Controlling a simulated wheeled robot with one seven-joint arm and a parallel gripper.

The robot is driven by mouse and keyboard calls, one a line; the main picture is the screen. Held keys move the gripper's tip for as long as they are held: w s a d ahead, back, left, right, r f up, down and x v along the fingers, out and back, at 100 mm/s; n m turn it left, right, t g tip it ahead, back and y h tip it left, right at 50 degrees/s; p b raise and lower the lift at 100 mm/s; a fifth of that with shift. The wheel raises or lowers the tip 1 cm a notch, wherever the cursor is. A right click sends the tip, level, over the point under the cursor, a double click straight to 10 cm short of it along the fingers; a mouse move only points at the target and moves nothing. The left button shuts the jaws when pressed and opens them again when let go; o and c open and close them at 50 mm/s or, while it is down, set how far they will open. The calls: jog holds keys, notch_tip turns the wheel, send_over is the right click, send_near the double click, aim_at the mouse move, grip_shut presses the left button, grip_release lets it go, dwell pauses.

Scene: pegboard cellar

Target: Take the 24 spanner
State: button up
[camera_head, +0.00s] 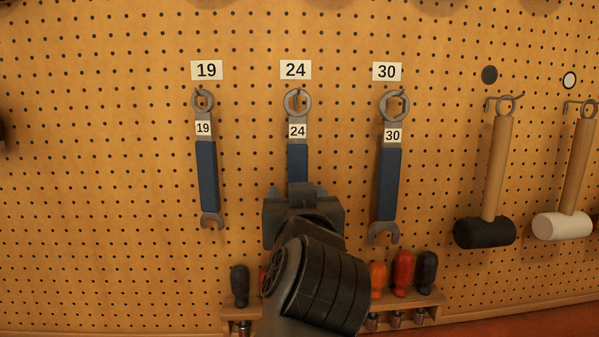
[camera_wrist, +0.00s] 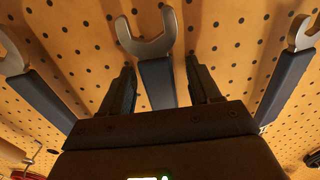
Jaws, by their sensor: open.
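The 24 spanner (camera_head: 297,157) hangs upright from a hook on the pegboard, under a "24" card (camera_head: 295,69). It has a grey ring at the top, a "24" tag and a blue handle. My gripper (camera_head: 297,192) is in front of its lower handle and hides the lower end in the head view. In the wrist view, the spanner's open jaw end (camera_wrist: 148,38) shows at the top, with the blue handle (camera_wrist: 157,82) between my two fingers (camera_wrist: 159,63). The fingers are open, one on each side of the handle, with visible gaps.
The 19 spanner (camera_head: 207,175) hangs to the left and the 30 spanner (camera_head: 388,180) to the right. A black mallet (camera_head: 484,233) and a white mallet (camera_head: 562,226) hang farther right. A screwdriver rack (camera_head: 420,314) runs below, partly behind my arm.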

jog(key=shift+c, duration=0.3)
grip_shut()
dwell(0.3)
jog(key=shift+r, duration=0.25)
